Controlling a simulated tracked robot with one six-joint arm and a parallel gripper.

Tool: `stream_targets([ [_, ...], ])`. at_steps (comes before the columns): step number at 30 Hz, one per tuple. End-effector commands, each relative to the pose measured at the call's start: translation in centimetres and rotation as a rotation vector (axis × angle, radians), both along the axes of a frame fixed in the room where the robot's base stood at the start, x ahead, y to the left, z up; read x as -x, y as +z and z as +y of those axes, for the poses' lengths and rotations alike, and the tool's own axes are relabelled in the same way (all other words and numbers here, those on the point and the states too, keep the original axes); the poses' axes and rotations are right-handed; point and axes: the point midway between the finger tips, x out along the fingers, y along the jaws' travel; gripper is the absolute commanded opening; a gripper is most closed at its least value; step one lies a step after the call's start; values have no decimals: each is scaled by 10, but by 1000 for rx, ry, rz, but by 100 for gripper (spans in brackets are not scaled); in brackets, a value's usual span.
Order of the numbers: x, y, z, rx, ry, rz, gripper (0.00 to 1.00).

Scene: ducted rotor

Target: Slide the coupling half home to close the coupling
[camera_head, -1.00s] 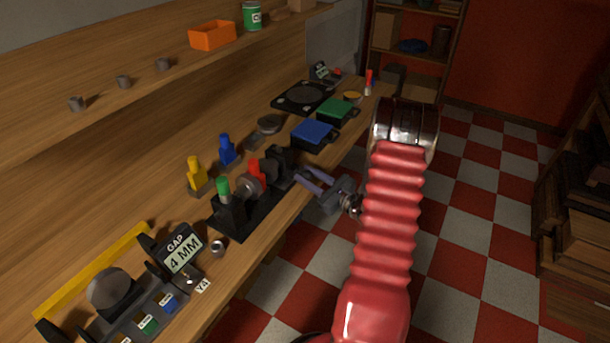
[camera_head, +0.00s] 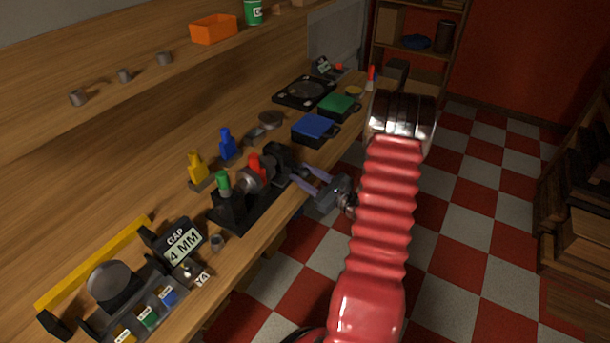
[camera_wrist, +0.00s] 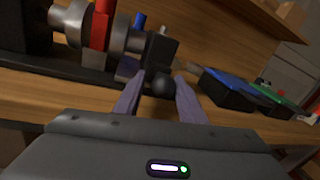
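The coupling stands on a black base (camera_head: 262,207) at the bench's front edge. Its metal discs (camera_wrist: 122,37) face each other with a red piece (camera_wrist: 100,28) between them; the red piece also shows in the head view (camera_head: 255,164). A black carriage block (camera_wrist: 160,50) stands right of the discs, with a dark ball knob (camera_wrist: 163,84) on its near side. My gripper (camera_wrist: 160,85) is open, its two fingers on either side of the knob. I cannot tell whether either finger touches it. In the head view, my gripper (camera_head: 305,178) reaches in from the right.
A green-topped piece (camera_head: 223,183) stands at the base's left end. Yellow (camera_head: 197,169) and blue (camera_head: 227,146) pieces stand behind. A blue box (camera_head: 315,128) and green box (camera_head: 338,107) lie farther right. A "GAP 4 MM" sign (camera_head: 183,246) stands left.

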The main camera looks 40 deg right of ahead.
Motion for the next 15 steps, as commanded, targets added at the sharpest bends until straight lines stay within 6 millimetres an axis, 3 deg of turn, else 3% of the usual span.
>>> stream_targets([
  [8, 9, -1, -2, -1, -2, 2, 35],
  [15, 40, -1, -6, -1, -7, 2, 35],
])
